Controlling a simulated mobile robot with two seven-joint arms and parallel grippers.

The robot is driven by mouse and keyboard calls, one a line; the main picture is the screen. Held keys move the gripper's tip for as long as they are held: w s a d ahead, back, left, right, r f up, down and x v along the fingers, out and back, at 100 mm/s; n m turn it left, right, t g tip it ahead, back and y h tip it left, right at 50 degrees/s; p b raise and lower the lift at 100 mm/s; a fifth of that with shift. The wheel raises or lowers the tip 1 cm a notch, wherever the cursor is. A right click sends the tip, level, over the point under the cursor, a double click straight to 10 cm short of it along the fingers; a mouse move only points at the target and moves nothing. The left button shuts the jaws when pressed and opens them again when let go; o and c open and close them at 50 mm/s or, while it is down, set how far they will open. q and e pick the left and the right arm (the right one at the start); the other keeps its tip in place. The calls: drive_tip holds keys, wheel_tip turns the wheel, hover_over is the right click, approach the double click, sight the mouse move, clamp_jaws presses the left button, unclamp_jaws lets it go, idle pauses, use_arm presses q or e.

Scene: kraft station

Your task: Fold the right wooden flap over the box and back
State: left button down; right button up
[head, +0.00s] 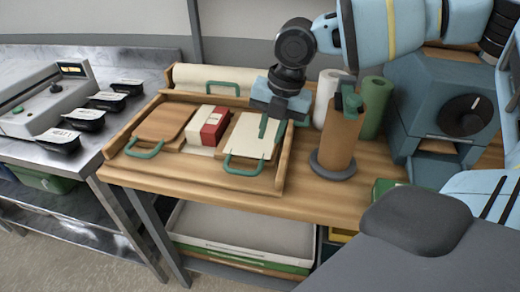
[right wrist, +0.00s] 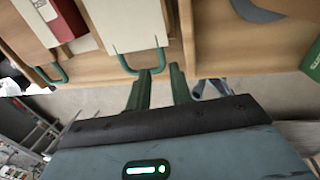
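The right flap (head: 254,138) is a pale panel lying about flat in the wooden tray frame, right of the box. Its green handle (head: 244,165) is at its front edge. The red and white box (head: 208,124) sits between it and the browner left flap (head: 165,122). My right gripper (head: 270,134) points down over the flap's right side. In the right wrist view its two green fingers (right wrist: 161,70) are apart with nothing between them. My left gripper is not in view.
A brown roll on a round grey base (head: 332,165) stands close right of the tray, with white and green rolls behind. A back panel with a green handle (head: 222,86) lies behind the box. A metal counter (head: 50,150) with black containers is at left.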

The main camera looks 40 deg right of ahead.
sight(263, 161)
drive_tip(key=shift+w+a+f, duration=0.15)
drive_tip(key=shift+w+f, duration=0.05)
drive_tip(key=shift+f, duration=1.05)
drive_tip(key=shift+w+a+f, duration=0.15)
drive_tip(key=shift+w+f, duration=0.05)
drive_tip(key=shift+f, duration=1.1)
drive_tip(key=shift+w+a+f, duration=0.15)
drive_tip(key=shift+w+f, duration=0.05)
drive_tip(key=shift+f, duration=1.05)
drive_tip(key=shift+c, duration=0.4)
clamp_jaws()
